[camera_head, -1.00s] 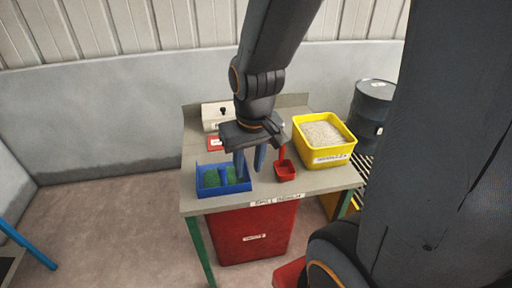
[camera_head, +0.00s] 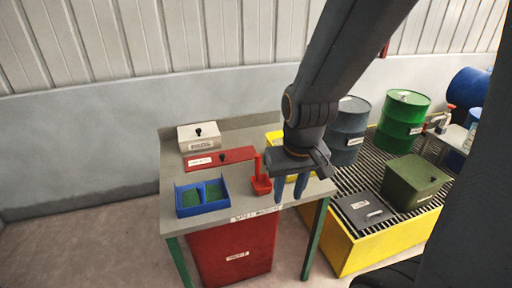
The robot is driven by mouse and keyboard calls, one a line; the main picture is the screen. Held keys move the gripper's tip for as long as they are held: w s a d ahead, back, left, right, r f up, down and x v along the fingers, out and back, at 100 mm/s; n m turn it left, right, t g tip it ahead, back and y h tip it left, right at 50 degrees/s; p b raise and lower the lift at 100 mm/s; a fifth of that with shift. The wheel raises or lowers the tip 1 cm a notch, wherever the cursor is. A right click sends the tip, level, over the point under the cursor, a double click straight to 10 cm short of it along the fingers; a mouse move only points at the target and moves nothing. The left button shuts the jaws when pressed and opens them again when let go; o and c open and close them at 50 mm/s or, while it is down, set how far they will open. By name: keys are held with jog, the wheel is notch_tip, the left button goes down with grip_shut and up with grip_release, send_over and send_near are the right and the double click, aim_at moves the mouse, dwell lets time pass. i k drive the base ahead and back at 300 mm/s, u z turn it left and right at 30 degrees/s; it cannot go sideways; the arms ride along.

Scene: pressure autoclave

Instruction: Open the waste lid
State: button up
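A flat red lid (camera_head: 219,158) with a black knob and a white label lies on the bench top, behind the blue tray. Its label is too small to read surely. Below the bench stands a red bin (camera_head: 234,252) with a white label. The gripper hides most of a yellow tub (camera_head: 272,138).
To the right, a yellow grated pallet (camera_head: 380,248) bears drums, a dark lidded box (camera_head: 365,212) and an olive box (camera_head: 415,180).

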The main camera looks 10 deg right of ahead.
aim_at(233, 156)
jog(key=z, duration=0.6)
jog(key=i, duration=0.7)
jog(key=u, duration=1.15)
jog(key=i, duration=0.5)
